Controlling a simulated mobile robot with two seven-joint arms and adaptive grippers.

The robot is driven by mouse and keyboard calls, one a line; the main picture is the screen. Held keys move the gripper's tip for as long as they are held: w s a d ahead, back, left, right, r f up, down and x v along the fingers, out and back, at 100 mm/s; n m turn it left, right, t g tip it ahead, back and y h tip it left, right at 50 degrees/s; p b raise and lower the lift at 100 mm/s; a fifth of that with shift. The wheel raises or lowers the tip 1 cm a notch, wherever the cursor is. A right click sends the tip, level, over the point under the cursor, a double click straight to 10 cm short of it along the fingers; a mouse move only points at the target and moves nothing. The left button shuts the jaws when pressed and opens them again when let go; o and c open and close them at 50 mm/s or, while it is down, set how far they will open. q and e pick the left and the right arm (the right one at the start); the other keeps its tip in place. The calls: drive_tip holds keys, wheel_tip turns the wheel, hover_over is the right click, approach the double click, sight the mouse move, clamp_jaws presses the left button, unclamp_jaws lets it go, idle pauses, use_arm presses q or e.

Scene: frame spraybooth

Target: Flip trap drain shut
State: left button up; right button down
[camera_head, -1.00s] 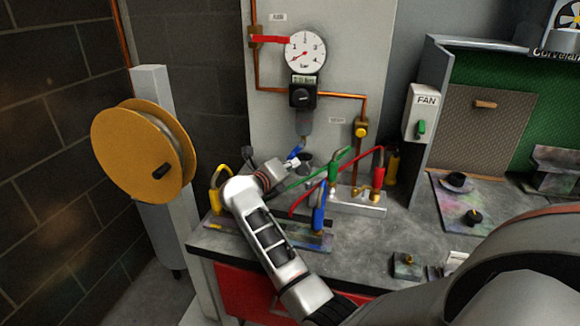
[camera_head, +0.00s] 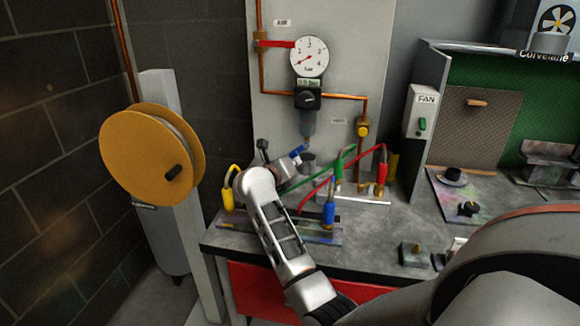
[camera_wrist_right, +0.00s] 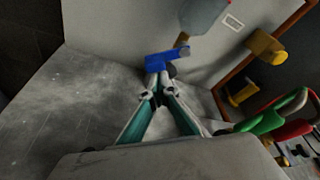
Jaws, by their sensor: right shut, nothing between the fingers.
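The trap drain shows as a small blue lever (camera_head: 300,150) under the clear grey trap bowl (camera_head: 307,122), below the gauge. In the right wrist view the blue lever (camera_wrist_right: 168,57) lies crosswise below the bowl (camera_wrist_right: 205,14). My right gripper (camera_wrist_right: 157,90) is shut and empty, its fingertips right at the lever's near side. I cannot tell whether they touch it. In the head view my right gripper (camera_head: 288,162) is small and partly hidden by its own wrist, beside the lever. My left gripper is not in view.
Green-handled (camera_head: 339,168) and red-handled (camera_head: 381,172) hose fittings and a blue-handled piece (camera_head: 329,212) crowd the bench to the right. A yellow hose reel (camera_head: 150,155) stands left. Copper pipe runs along the panel.

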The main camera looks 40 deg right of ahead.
sight(291, 153)
drive_tip(key=m, duration=0.1)
drive_tip(key=w+r+m+y, duration=0.1)
drive_tip(key=shift+a+m+t+b, duration=0.3)
drive_tip(key=shift+t, duration=0.1)
drive_tip(key=shift+w+a+r+m+t+y, duration=0.2)
drive_tip(key=shift+r+m+t+y, duration=0.35)
drive_tip(key=shift+m, duration=0.45)
drive_tip(key=shift+r, duration=0.25)
